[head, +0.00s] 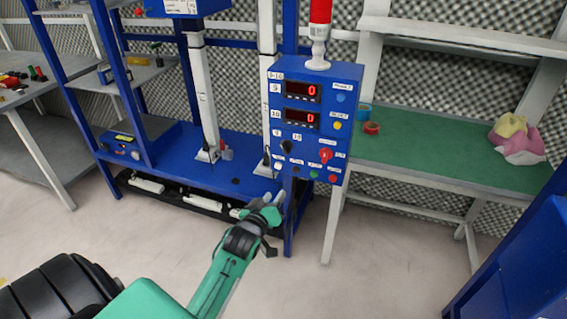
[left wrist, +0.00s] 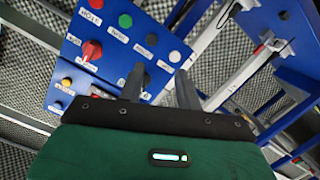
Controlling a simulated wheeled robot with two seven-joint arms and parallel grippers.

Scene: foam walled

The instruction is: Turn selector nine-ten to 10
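The control panel (head: 345,110) is blue, with two red displays reading 0. The selector nine-ten (head: 287,146) is a small black knob at its lower left, under the labels 9 and 10. I cannot read its setting at this size. My left gripper (head: 272,200) is below the panel, apart from the selector and empty. In the left wrist view its two dark fingers (left wrist: 159,88) stand apart in front of the panel (left wrist: 112,70). I cannot make out the selector there; a finger may hide it. My right gripper is out of view.
A red selector (head: 325,156) sits right of the black knob, with several small buttons below. A red beacon (head: 319,25) stands on top of the panel. A green-topped bench (head: 440,155) is to the right and a blue machine frame (head: 180,165) to the left.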

